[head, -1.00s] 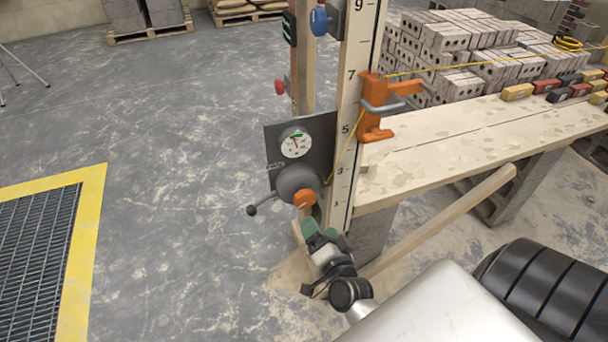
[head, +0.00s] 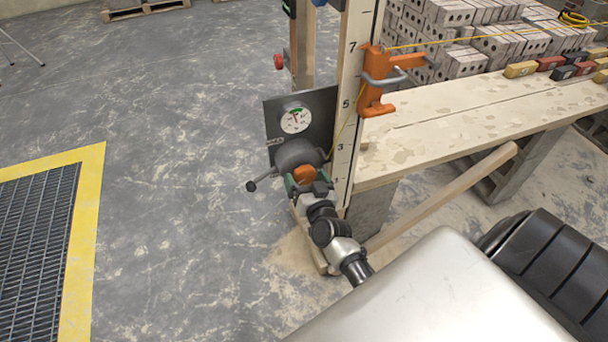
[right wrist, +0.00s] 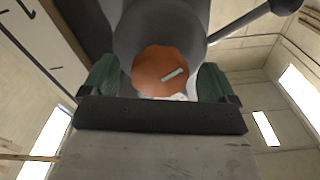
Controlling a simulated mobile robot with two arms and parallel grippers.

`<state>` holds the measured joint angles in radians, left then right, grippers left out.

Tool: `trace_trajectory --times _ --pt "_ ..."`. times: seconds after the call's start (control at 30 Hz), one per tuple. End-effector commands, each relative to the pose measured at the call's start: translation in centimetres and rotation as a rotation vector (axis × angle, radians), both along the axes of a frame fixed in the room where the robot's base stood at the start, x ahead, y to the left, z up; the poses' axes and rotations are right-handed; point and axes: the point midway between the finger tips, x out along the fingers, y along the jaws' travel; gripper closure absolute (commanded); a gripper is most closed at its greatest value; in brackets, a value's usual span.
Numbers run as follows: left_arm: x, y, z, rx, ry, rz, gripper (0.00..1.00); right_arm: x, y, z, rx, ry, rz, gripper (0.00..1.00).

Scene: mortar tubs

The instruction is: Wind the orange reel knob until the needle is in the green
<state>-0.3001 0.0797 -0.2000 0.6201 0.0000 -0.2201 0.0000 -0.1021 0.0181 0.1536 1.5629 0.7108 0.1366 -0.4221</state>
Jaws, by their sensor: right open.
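The orange reel knob (head: 304,173) sits on the front of the grey reel (head: 296,152), below a round dial (head: 295,120) with a green band on a dark plate. The needle is too small to read surely. My right gripper (head: 306,184) is at the knob, its green fingers open on either side of it. My left gripper is not in view.
A crank handle with a black ball (head: 251,186) sticks out left of the reel. A numbered white staff (head: 349,120) with an orange clamp (head: 375,85) stands just right. A plank bench (head: 450,130) and a slanted wooden brace (head: 440,200) are to the right.

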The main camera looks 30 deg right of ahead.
Motion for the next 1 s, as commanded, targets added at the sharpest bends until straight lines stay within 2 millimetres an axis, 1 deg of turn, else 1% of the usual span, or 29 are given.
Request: trace_trajectory --times 0.03,0.2,0.47,0.8,0.9,1.0 --pt "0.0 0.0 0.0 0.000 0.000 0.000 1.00 0.7 -0.2 0.0 0.000 -0.001 0.001 0.11" --pt "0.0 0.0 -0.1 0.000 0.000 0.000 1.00 1.6 -0.4 0.0 0.000 0.000 0.001 0.11" --pt "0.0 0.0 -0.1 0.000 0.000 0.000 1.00 1.7 -0.4 0.0 0.000 0.001 0.001 0.11" --pt "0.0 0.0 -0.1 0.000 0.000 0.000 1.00 1.7 -0.4 0.0 0.000 0.001 0.001 0.61" --pt "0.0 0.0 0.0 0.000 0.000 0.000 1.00 1.7 -0.4 0.0 0.013 -0.002 0.000 0.61" --pt "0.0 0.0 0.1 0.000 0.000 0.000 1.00 1.7 -0.4 0.0 0.081 -0.019 0.000 0.61"
